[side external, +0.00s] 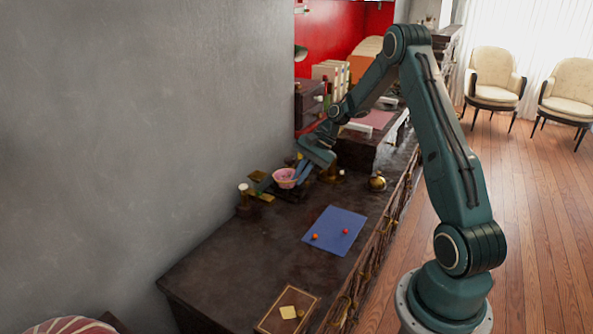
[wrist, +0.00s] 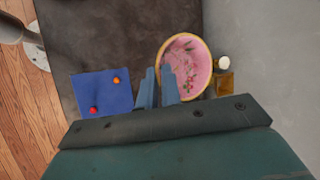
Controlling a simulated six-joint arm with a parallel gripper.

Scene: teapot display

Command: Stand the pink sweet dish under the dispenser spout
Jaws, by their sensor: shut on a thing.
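The pink sweet dish (side external: 284,179) has a yellowish rim and small green and red marks inside in the wrist view (wrist: 185,62). My gripper (side external: 297,180) is shut on the near side of its rim; its blue fingers (wrist: 160,82) show at the dish's left edge in the wrist view. The dish is at the wall side of the dark counter, and I cannot tell whether it touches the surface. A brass piece with a white top (side external: 243,194) stands left of the dish, perhaps the dispenser; it also shows in the wrist view (wrist: 224,80). The spout is not clear.
A blue mat (side external: 333,232) with an orange and a red ball lies on the dark counter (side external: 235,262). A brass pot (side external: 377,182) stands to the right. A framed tray (side external: 272,317) is at the front. The grey wall (side external: 150,120) bounds the left.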

